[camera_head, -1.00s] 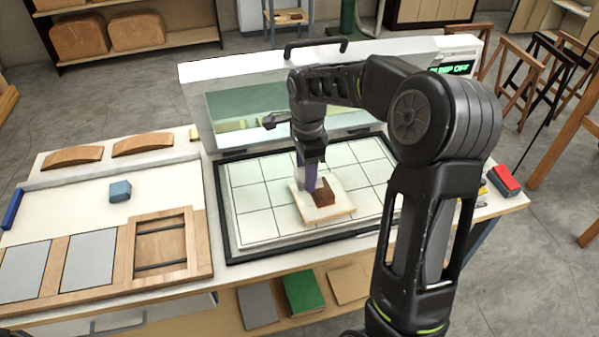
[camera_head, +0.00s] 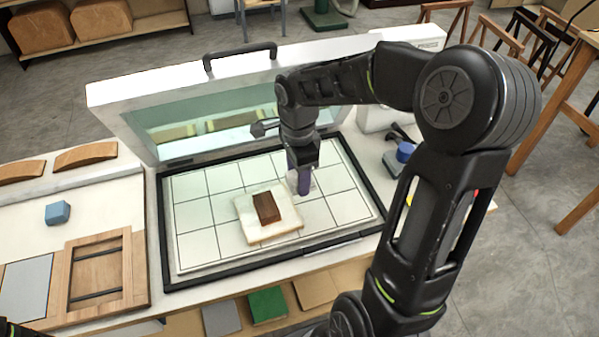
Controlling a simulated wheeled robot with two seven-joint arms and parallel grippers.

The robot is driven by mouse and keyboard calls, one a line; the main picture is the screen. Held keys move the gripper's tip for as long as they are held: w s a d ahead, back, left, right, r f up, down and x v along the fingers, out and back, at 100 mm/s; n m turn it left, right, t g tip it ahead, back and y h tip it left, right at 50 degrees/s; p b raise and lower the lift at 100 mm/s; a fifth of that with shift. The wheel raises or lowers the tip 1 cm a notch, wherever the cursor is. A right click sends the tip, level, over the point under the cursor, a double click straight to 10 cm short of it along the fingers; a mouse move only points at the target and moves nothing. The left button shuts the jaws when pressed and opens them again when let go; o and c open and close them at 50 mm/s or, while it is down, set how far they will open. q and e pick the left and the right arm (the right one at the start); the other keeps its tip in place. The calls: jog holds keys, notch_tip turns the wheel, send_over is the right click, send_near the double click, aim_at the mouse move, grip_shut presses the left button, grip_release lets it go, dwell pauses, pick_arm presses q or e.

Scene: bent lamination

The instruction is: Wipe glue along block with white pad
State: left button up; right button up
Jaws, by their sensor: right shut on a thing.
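A brown block (camera_head: 266,208) lies on a pale cream slab (camera_head: 284,223) on the white gridded bed of the open press. My right gripper (camera_head: 303,168) points down just right of the block, over the slab's right edge. The tool looks apart from the block. No glue can be made out on the block. My left gripper is not in view.
The raised press lid (camera_head: 215,125) with its window stands behind the gripper. A blue block (camera_head: 58,212) and a wooden frame (camera_head: 97,272) lie on the left of the table. A blue round item (camera_head: 404,151) stands right of the press.

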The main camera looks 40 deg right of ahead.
aim_at(289, 206)
jog(key=shift+d+f, duration=0.15)
jog(key=f+b, duration=0.2)
jog(key=f, duration=0.1)
jog(key=a+f+b, duration=0.1)
jog(key=f+b, duration=0.1)
jog(key=f, duration=0.1)
jog(key=a+f+b, duration=0.1)
jog(key=f+b, duration=0.1)
jog(key=f, duration=0.1)
jog(key=shift+w+a+f, duration=0.1)
jog(key=shift+w+f, duration=0.2)
jog(key=shift+f, duration=0.1)
jog(key=w, duration=0.1)
jog(key=w+d, duration=0.1)
jog(key=w, duration=0.3)
jog(key=shift+d+r, duration=0.2)
jog(key=shift+r, duration=0.1)
jog(key=s+b, duration=0.1)
jog(key=s, duration=0.1)
jog(key=s+a, duration=0.1)
jog(key=s, duration=0.1)
jog(key=shift+b, duration=0.35)
jog(key=shift+s+a, duration=0.15)
jog(key=shift+s, duration=0.35)
jog(key=shift+f+b, duration=0.3)
jog(key=shift+b, duration=0.15)
jog(key=shift+w, duration=0.15)
jog(key=shift+w+d+r, duration=0.15)
jog(key=shift+w+d, duration=0.1)
jog(key=shift+w, duration=0.4)
